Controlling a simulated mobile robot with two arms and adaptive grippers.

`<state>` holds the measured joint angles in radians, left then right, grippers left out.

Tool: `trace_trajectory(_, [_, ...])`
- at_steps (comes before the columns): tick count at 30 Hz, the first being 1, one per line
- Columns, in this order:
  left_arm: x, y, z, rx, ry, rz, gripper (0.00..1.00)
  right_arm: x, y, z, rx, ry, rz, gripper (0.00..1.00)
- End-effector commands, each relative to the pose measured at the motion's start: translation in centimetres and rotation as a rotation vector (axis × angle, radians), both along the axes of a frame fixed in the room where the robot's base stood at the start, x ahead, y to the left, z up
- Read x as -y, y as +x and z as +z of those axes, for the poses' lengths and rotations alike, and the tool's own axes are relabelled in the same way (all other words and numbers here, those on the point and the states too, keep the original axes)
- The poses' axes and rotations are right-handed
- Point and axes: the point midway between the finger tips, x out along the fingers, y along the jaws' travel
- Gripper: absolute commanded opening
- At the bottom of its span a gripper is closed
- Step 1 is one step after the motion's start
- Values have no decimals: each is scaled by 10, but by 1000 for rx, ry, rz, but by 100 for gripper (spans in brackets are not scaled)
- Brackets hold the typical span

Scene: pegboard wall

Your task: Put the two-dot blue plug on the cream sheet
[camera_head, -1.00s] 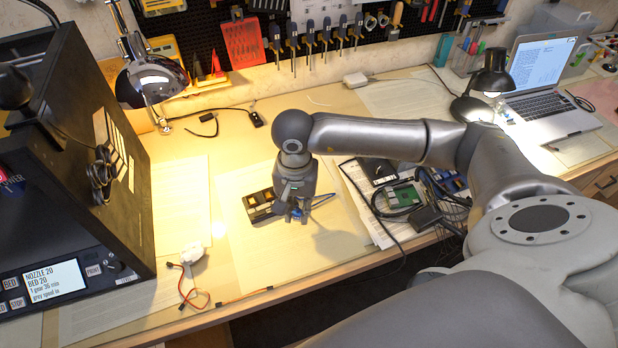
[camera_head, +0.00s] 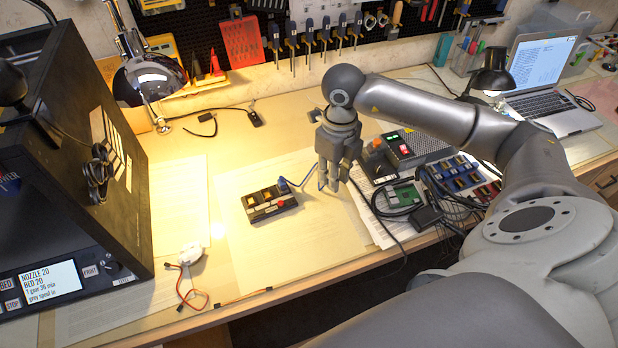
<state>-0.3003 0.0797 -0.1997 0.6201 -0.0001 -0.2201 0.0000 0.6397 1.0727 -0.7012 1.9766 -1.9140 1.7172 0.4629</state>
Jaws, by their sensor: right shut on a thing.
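My right gripper (camera_head: 329,186) is above the right part of the cream sheet (camera_head: 275,250), with its fingers pointing down. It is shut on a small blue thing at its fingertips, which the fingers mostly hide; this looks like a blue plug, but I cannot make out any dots. A blue cable (camera_head: 302,184) runs left from the fingertips to a blue end (camera_head: 283,185) at the back right corner of a black box (camera_head: 270,204). The box lies on the sheet. My left gripper is not in view.
A circuit board (camera_head: 404,194), black cables and a device with lit displays (camera_head: 405,144) crowd the area right of the gripper. The sheet is clear in front of the box. A black printer (camera_head: 80,160) stands at left, and a lamp (camera_head: 150,80) is behind.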

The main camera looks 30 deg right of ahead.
Motion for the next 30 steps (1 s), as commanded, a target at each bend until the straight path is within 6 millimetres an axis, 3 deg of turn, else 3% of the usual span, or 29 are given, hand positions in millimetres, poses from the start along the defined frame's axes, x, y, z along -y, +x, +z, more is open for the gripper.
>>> trace_trajectory(21, [0,0,-7,0,0,0,40,68,-7,43,6,-8,-1522,10])
trace_trajectory(30, [0,0,-8,0,0,0,40,85,-10,58,14,2,-1947,10])
